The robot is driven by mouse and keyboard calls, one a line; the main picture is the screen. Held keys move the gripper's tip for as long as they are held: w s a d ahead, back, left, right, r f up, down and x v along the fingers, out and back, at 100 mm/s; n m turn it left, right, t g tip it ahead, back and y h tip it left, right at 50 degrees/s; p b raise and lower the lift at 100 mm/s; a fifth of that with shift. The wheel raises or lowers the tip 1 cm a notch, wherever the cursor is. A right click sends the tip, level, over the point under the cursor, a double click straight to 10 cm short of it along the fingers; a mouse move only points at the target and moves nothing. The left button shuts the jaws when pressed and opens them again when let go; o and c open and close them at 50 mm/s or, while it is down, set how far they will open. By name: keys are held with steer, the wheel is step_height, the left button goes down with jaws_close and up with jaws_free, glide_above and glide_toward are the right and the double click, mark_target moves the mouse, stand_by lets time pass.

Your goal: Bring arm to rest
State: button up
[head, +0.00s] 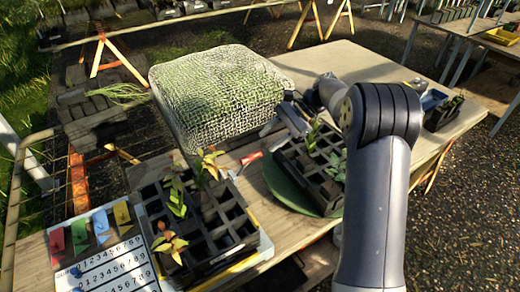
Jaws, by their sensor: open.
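My arm rises from the lower right and bends over the wooden table (350,62). My gripper (292,120) hangs at the arm's far end, above the back left of the right-hand black cell tray. The arm and the small size of the picture partly hide its fingers. I see nothing held in it.
The right black tray (322,186) with seedlings stands on a green round mat (283,190). A left black tray (218,232) holds several plants. A mesh-covered mound (215,95) stands behind. A number board (112,270) with coloured tags lies front left.

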mark_target(255, 157)
steer(key=shift+v, duration=0.85)
steer(key=shift+a, duration=0.1)
steer(key=p+x, duration=0.1)
steer(key=x, duration=0.9)
steer(key=shift+s+a+f+p, duration=0.15)
steer(key=shift+f+p, duration=0.1)
steer(key=shift+p, duration=0.15)
steer(key=shift+f, duration=0.3)
steer(key=shift+s+b, duration=0.2)
steer(key=shift+b, duration=0.15)
steer(key=shift+s+d, duration=0.15)
steer(key=shift+d, duration=0.1)
